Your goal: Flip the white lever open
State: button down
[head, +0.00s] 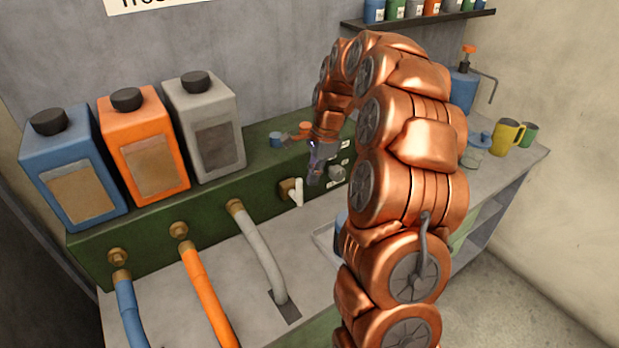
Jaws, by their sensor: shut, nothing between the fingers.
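The white lever (298,192) sits on a brass fitting (287,187) on the front face of the green panel (205,215). It looks roughly upright, and its exact angle is hard to tell at this size. My gripper (314,180) is just to the right of the lever, at the end of my copper arm, pointing down in front of the panel. It is small and partly dark here; it is shut and holds nothing. Whether it touches the lever cannot be told.
Blue (72,175), orange (145,150) and grey (205,125) containers stand on the panel. Blue (130,310), orange (205,295) and grey (260,250) hoses run down from its front. A grey knob (337,172) is right of my gripper. Yellow (507,135) and green (529,134) mugs stand far right.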

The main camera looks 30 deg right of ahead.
jog(key=d+r+b, duration=0.3)
jog(key=d+r, duration=0.2)
jog(key=r, duration=0.4)
jog(key=shift+s+r, duration=0.3)
jog(key=shift+s, duration=0.15)
